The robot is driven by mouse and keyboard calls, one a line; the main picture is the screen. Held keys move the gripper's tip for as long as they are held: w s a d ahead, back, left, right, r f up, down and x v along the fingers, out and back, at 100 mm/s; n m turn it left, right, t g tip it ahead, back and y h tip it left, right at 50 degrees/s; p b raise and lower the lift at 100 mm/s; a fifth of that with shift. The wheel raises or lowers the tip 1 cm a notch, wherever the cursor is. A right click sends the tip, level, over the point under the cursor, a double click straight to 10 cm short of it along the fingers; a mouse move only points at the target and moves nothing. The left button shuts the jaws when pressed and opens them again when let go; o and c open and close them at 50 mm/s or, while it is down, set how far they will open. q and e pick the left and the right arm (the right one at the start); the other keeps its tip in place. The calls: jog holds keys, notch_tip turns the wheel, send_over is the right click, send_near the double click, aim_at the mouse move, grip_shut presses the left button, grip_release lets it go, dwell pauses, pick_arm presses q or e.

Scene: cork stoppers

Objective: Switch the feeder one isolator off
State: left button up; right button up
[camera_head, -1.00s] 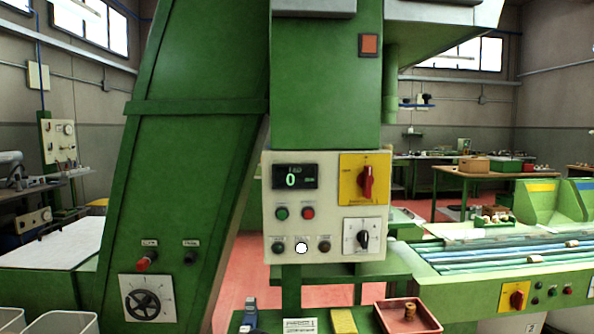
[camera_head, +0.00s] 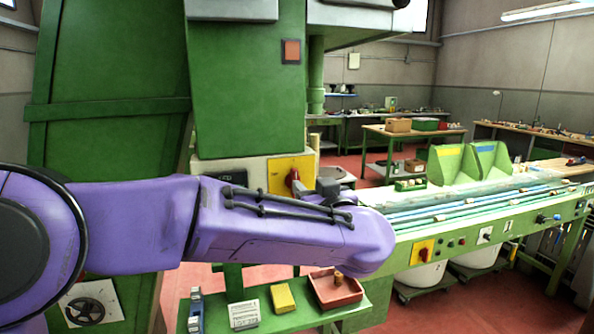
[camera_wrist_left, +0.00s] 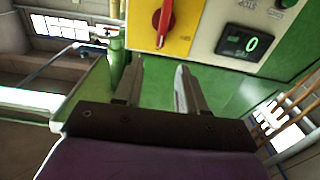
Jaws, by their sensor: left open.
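A red rotary handle (camera_head: 293,181) sits on a yellow plate (camera_head: 280,168) on the pale control panel. The fingers look apart from the handle. A second red knob on a yellow plate (camera_head: 422,251) is on the conveyor front. I cannot read which is feeder one.
A display reading 0 (camera_wrist_left: 252,42) is beside the yellow plate. Below my arm, a green shelf (camera_head: 262,325) holds a red tray (camera_head: 335,290), a yellow block (camera_head: 282,298) and a white card (camera_head: 243,314). The conveyor (camera_head: 470,205) runs off to the right.

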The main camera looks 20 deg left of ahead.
aim_at(296, 174)
pick_arm(q)
jog(key=p+x, duration=0.2)
jog(key=x, duration=0.7)
jog(key=shift+s+f+p, duration=0.1)
jog(key=shift+p, duration=0.25)
jog(key=shift+w+a+f, duration=0.1)
jog(key=shift+w+a, duration=0.1)
jog(key=shift+w, duration=0.1)
grip_shut()
